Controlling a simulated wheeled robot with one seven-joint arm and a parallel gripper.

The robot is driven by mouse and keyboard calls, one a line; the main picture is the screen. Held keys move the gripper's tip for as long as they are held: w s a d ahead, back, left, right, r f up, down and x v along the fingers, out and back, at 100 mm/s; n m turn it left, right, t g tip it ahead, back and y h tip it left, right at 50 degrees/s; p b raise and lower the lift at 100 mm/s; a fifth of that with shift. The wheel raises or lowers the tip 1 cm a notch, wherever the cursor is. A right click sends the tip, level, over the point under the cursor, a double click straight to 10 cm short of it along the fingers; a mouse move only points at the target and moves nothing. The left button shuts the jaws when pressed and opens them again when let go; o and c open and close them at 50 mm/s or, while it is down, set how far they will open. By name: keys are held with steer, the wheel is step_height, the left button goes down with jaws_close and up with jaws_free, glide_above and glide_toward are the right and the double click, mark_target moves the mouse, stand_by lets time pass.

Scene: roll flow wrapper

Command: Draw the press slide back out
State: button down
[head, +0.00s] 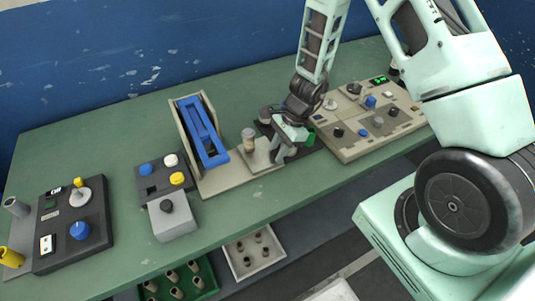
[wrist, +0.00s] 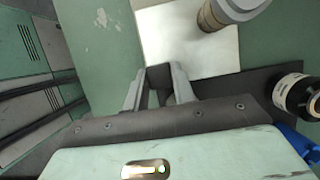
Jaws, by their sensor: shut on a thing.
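My gripper (head: 281,152) is low over the bench, at the right edge of a pale plate (head: 258,158) with a short banded post (head: 249,142) standing on it. In the wrist view my gripper (wrist: 157,78) is shut on a small dark grey block (wrist: 158,77), which looks like the handle of the press slide. The pale plate (wrist: 180,40) lies just beyond the fingertips, and the banded post (wrist: 211,17) stands at its far right. I cannot tell where the slide's track ends; my gripper and wrist hide part of it in the head view.
A blue frame (head: 205,135) in a beige holder stands left of the plate. Left of it are grey button boxes (head: 166,190) and a dark panel (head: 75,230). A beige control board (head: 370,125) lies to the right. A dark cylinder (wrist: 297,94) is close to my gripper's right.

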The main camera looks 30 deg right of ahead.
steer(key=shift+w+d, duration=0.15)
steer(key=shift+d, duration=0.15)
steer(key=c, duration=1.2)
jaws_free()
steer(key=shift+o, duration=0.2)
steer(key=v, duration=1.7)
steer(key=shift+r, duration=0.3)
steer(key=s+a+r+n+g, duration=0.1)
steer(key=s+a+r+n, duration=0.25)
steer(key=a+n, duration=0.4)
steer(key=s+a+r+n+h, duration=0.2)
steer(key=s+a+n, duration=0.4)
steer(key=s+n, duration=0.3)
steer(key=s+a+r+n+t+h, duration=0.1)
steer(key=s+a+r+n+h, duration=0.1)
steer(key=s+a+n, duration=0.5)
steer(key=s+r+n, duration=0.1)
steer(key=s+n, duration=0.1)
steer(key=s, duration=0.1)
steer(key=shift+s+a, duration=0.25)
steer(key=shift+a, duration=0.05)
